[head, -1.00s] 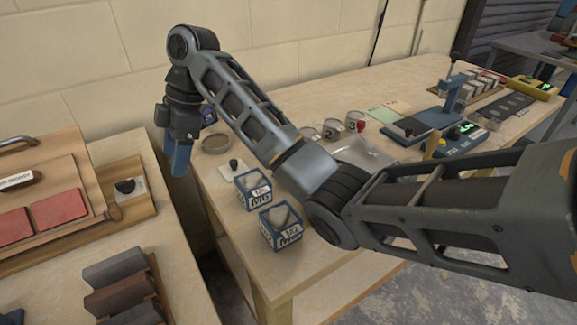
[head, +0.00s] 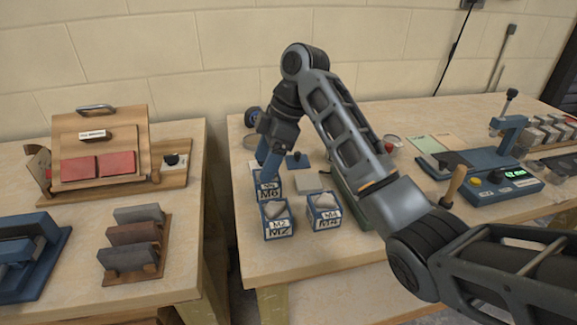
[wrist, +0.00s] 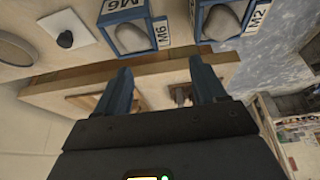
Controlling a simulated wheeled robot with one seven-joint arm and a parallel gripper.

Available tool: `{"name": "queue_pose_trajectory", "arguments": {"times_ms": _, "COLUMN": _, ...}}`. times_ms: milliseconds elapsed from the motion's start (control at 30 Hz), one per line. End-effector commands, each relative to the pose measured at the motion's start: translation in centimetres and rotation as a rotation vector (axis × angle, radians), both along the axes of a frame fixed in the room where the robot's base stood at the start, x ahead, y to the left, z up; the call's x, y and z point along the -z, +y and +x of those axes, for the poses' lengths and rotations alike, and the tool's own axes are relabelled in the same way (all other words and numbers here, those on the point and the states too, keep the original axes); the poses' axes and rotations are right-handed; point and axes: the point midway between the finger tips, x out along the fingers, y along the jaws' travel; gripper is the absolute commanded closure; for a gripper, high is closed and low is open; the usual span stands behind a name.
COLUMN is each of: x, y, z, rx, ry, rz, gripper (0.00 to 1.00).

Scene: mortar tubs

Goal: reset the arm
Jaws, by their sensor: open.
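My gripper (head: 266,172) hangs pointing down at the left end of the bench, its blue fingers overlapping the rear tub in the head view. In the wrist view my gripper (wrist: 164,82) has its two fingers wide apart with nothing between them. Three blue mortar tubs with grey contents stand close together: the rear tub marked M6 (head: 268,187), the front left tub (head: 278,220) and the front right tub (head: 324,212). The wrist view shows the M6 tub (wrist: 128,37) and a tub marked M2 (wrist: 222,22) beyond the fingertips. I cannot tell whether the fingers touch a tub.
A gap divides the tables. A blue device with a green display (head: 490,180) stands on the right.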

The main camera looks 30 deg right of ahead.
Motion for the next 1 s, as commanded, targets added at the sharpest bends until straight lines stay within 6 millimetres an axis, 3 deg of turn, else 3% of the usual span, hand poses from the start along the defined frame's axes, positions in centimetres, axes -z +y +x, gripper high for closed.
{"name": "queue_pose_trajectory", "arguments": {"times_ms": 733, "x": -0.2, "y": 0.0, "z": 0.0, "rx": 0.0, "ry": 0.0, "rz": 0.0, "gripper": 0.3}}
{"name": "queue_pose_trajectory", "arguments": {"times_ms": 1000, "x": -4.6, "y": 0.0, "z": 0.0, "rx": 0.0, "ry": 0.0, "rz": 0.0, "gripper": 0.3}}
